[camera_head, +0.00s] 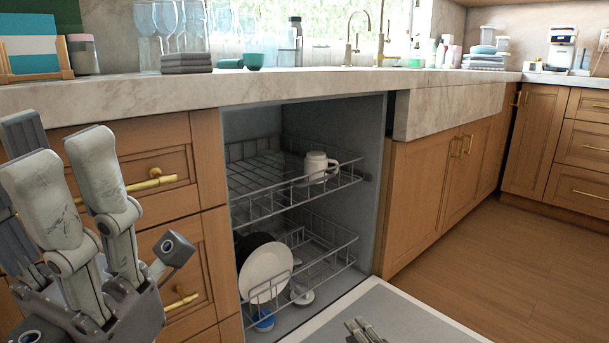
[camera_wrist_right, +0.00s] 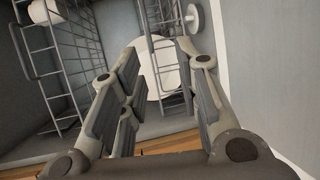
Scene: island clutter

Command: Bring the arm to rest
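My left gripper (camera_head: 62,175) is raised at the left of the head view, in front of the wooden drawers. Its fingers are apart with nothing between them. My right gripper (camera_head: 362,328) shows only in part at the bottom edge, over the lowered dishwasher door. In the right wrist view its fingers (camera_wrist_right: 157,58) are spread and empty, pointing into the dishwasher. A white plate (camera_head: 266,272) leans upright in the lower rack. In the wrist view the plate (camera_wrist_right: 166,70) appears beyond the fingertips, behind rack wires.
The open dishwasher has an upper rack (camera_head: 262,200) holding a white mug (camera_head: 318,166) and a lower rack (camera_head: 325,262). Its lowered door (camera_head: 395,315) takes up the floor in front. The counter (camera_head: 120,98) carries glasses, folded cloths and bottles. The floor at right is clear.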

